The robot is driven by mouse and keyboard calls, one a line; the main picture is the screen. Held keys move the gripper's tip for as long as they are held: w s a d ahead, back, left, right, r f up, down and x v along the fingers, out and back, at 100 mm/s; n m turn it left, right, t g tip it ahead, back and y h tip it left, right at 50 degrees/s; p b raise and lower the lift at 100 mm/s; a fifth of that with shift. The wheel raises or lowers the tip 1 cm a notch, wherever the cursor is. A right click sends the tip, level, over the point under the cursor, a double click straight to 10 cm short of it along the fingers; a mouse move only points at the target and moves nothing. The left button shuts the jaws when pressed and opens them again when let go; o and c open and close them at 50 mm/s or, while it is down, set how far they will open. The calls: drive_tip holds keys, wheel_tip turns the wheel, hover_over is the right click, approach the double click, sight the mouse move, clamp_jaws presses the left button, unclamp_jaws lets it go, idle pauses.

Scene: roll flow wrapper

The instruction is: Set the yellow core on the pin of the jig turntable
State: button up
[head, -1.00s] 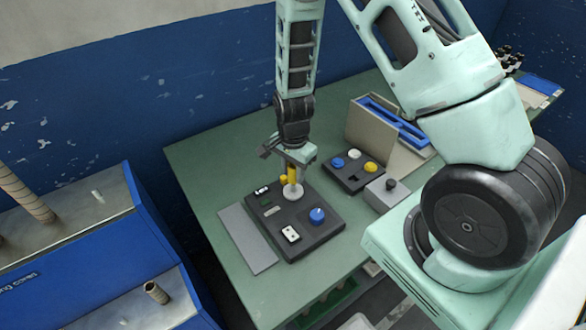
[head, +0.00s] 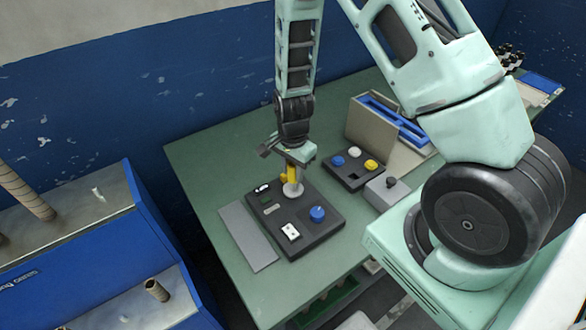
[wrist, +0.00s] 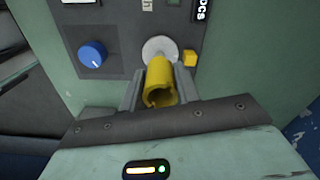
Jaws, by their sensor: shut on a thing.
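The yellow core (head: 292,174) is a short hollow tube, held upright between the fingers of my gripper (head: 290,163). In the wrist view the yellow core (wrist: 160,80) shows its open near end between both fingers of my gripper (wrist: 160,88). The jig turntable (head: 293,190) is a pale round disc on a dark panel, directly below the core. In the wrist view the jig turntable (wrist: 160,47) lies just past the core's far end. The pin is hidden, and I cannot tell whether the core is around it or touches the disc.
The dark panel (head: 325,210) carries a blue knob (head: 317,213), a white switch (head: 290,231) and a small yellow block (wrist: 189,58) beside the disc. A grey plate (head: 247,238) lies left. A button box (head: 350,176) stands right. The green table's back left is clear.

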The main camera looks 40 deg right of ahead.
drive_tip(key=shift+f+b, duration=0.4)
drive_tip(key=shift+f, duration=0.25)
drive_tip(key=shift+f, duration=0.2)
idle(0.3)
drive_tip(key=shift+f, duration=0.15)
idle(0.4)
drive_tip(key=shift+f+b, duration=0.75)
drive_tip(key=shift+f, duration=0.3)
idle(0.3)
drive_tip(key=o, duration=1)
